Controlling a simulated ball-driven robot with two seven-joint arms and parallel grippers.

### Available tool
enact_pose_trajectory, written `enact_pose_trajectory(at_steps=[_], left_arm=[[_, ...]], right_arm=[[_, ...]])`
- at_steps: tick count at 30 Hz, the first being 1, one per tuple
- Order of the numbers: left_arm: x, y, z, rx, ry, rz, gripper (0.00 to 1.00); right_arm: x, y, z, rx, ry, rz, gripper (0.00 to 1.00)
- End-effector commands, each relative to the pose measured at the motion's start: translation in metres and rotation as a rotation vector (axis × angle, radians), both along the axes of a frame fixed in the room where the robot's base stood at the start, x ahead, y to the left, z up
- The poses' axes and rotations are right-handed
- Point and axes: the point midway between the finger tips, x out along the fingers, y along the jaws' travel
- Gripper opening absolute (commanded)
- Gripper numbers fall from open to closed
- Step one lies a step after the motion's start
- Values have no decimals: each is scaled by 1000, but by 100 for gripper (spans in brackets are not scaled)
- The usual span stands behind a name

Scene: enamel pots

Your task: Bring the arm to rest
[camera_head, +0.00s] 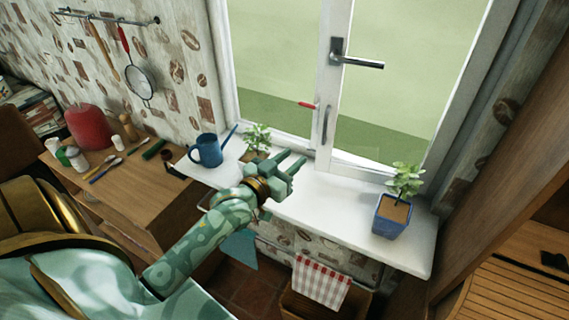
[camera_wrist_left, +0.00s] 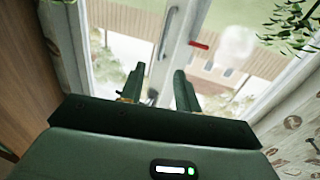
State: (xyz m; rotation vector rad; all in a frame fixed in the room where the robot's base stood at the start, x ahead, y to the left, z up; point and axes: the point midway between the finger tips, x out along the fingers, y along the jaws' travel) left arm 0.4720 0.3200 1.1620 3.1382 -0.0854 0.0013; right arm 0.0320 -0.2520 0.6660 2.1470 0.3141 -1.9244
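My left arm (camera_head: 205,235) reaches in from the lower left in the head view, stretched toward the window. Its gripper (camera_head: 295,159) is over the white windowsill, in front of the window frame. In the left wrist view the two fingers (camera_wrist_left: 158,72) stand apart with nothing between them. Whether the gripper touches the sill or the frame cannot be told. My right gripper is not in view.
A blue watering can (camera_head: 208,152) and a small plant (camera_head: 257,137) are left of the gripper. A blue potted plant (camera_head: 391,215) stands on the right of the sill (camera_head: 325,210). A checked towel (camera_head: 320,283) hangs below. The window has a dark handle (camera_head: 355,58).

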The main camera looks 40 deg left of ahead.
Motion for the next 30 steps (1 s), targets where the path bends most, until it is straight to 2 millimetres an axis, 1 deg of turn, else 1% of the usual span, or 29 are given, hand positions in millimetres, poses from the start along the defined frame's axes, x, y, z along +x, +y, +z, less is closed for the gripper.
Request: enact_pose_trajectory(at_steps=[1,3,6,23,25,26,28,29,30], left_arm=[[-8,0,-1,1,2,0,33],[-15,0,-1,1,2,-1,33],[-21,1,-1,1,1,-1,33],[-22,1,-1,5,3,0,33],[-22,4,-11,19,24,8,33],[-22,7,-20,28,44,13,33],[-23,13,-52,51,112,28,33],[-25,15,-72,63,153,35,33],[-30,18,-102,78,214,43,33]], right_arm=[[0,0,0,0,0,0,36],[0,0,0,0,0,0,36],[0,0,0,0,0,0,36],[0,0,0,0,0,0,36],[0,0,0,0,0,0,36],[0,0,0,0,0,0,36],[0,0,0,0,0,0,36],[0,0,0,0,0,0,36],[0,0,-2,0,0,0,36]])
